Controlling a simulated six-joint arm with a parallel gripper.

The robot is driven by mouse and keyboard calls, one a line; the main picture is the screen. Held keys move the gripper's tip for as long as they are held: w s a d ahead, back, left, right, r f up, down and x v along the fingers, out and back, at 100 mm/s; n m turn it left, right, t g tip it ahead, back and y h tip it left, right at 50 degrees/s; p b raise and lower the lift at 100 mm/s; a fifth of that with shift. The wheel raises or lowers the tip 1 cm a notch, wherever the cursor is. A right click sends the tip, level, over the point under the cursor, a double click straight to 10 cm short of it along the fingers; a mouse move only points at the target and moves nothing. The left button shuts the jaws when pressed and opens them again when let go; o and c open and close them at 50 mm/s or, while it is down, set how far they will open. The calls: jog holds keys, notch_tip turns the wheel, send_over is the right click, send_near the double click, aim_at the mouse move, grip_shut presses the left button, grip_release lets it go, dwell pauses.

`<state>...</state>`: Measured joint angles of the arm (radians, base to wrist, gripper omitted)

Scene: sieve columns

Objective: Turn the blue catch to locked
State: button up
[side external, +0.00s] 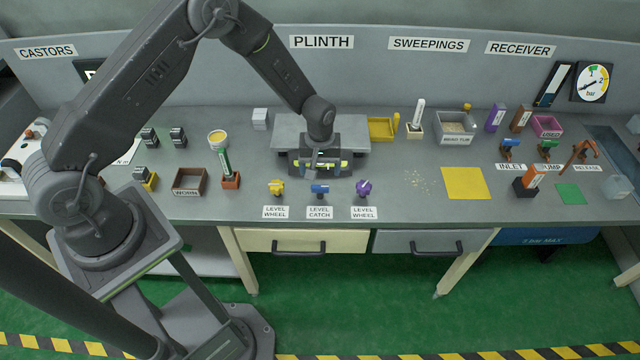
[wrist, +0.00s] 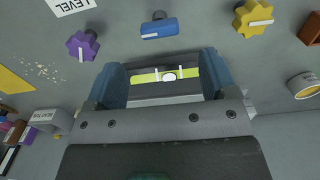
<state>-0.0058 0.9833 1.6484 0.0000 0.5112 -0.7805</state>
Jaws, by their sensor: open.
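The blue catch (side external: 320,190) sits at the front of the bench above the LEVEL CATCH label. It also shows at the top of the wrist view (wrist: 158,29), its handle lying crosswise with a white line along it. No locked or unlocked marking is readable. My gripper (side external: 320,168) is open, just behind the catch and above the front of the plinth, with nothing held. In the wrist view my gripper (wrist: 162,65) has its two blue fingers apart, and the catch is beyond their tips. A yellow-green spirit level (wrist: 166,74) shows between the fingers; whether they touch it cannot be told.
A yellow wheel (side external: 276,187) stands left of the catch and a purple wheel (side external: 363,187) right of it, both close. The grey plinth (side external: 345,128) is behind. A brown WORN tray (side external: 189,182) lies left; a yellow mat (side external: 464,183) and spilled grains lie right.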

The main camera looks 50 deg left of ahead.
aim_at(320, 186)
notch_tip(320, 186, down, 7)
jog(key=shift+f, duration=0.1)
jog(key=shift+c, duration=0.3)
jog(key=c, duration=0.9)
